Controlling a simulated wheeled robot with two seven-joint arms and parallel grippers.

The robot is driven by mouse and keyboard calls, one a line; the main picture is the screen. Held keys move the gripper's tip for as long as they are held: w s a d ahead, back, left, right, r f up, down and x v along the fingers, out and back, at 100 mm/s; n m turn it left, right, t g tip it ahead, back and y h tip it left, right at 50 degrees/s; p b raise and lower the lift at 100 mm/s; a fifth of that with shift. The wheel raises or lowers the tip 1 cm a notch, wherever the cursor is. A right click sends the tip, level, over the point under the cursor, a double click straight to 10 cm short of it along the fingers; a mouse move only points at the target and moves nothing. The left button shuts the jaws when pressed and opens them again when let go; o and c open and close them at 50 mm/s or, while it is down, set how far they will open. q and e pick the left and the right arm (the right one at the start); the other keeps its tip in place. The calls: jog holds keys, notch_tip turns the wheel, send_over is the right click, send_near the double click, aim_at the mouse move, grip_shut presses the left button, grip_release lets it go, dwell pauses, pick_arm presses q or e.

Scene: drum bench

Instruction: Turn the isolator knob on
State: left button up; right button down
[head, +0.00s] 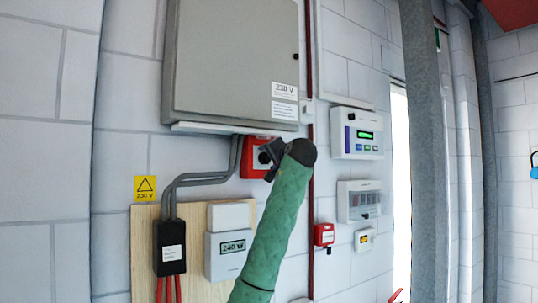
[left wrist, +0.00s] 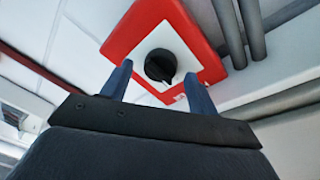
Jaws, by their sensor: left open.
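The isolator is a red box with a white face and a round black knob (left wrist: 160,65), shown in the left wrist view. In the head view the red isolator box (head: 251,171) sits on the wall under the grey cabinet, partly hidden by my left gripper (head: 268,158). In the left wrist view my left gripper (left wrist: 158,88) is open, with one blue finger on each side of the knob's lower part. The fingers look empty; I cannot tell whether they touch the knob. My right gripper is not in view.
A grey cabinet (head: 236,60) hangs just above the isolator. Grey conduits (head: 205,178) run beside it to a black box (head: 171,248) on a wooden board. Wall panels (head: 356,133) and a small red call point (head: 324,235) are to the right, before a grey column (head: 425,150).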

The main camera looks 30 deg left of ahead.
pick_arm(q)
jog(key=shift+w+a, duration=0.25)
jog(key=shift+a, duration=0.05)
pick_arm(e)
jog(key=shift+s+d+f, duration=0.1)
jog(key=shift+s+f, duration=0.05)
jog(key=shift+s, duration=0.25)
pick_arm(q)
jog(key=c, duration=1)
jog(key=shift+o, duration=0.2)
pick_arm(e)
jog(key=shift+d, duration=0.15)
